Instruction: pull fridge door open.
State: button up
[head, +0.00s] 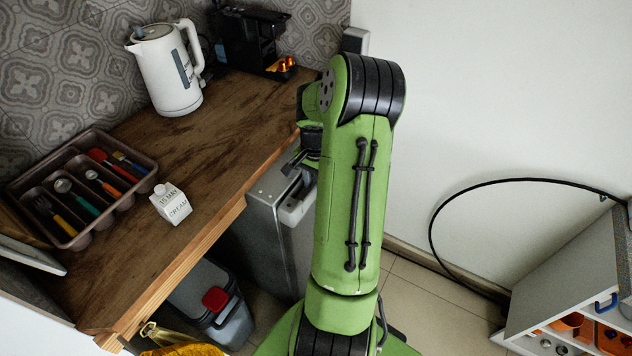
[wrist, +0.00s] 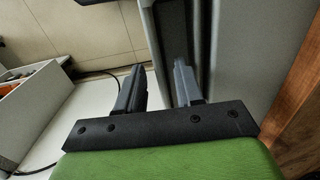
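The grey fridge (head: 268,236) stands under the wooden counter in the head view, with a light grey handle-like part (head: 296,207) near its upper right edge. Its door looks shut, though my arm hides part of it. In the wrist view the fridge's grey front (wrist: 240,45) fills the upper right. My gripper (wrist: 158,82) is open. Its fingers lie on either side of a pale upright strip (wrist: 153,45), the right one over a dark recess. I cannot tell whether either finger touches it. In the head view my arm mostly hides the gripper.
The wooden counter (head: 222,120) holds a white kettle (head: 168,70), a cutlery tray (head: 22,192), a cream carton (head: 172,203) and a black coffee machine (head: 250,40). A grey bin (head: 232,322) stands below. A storage unit (head: 570,265) and black cable (head: 432,215) are at right.

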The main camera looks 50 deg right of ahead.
grip_shut()
dwell(1.4)
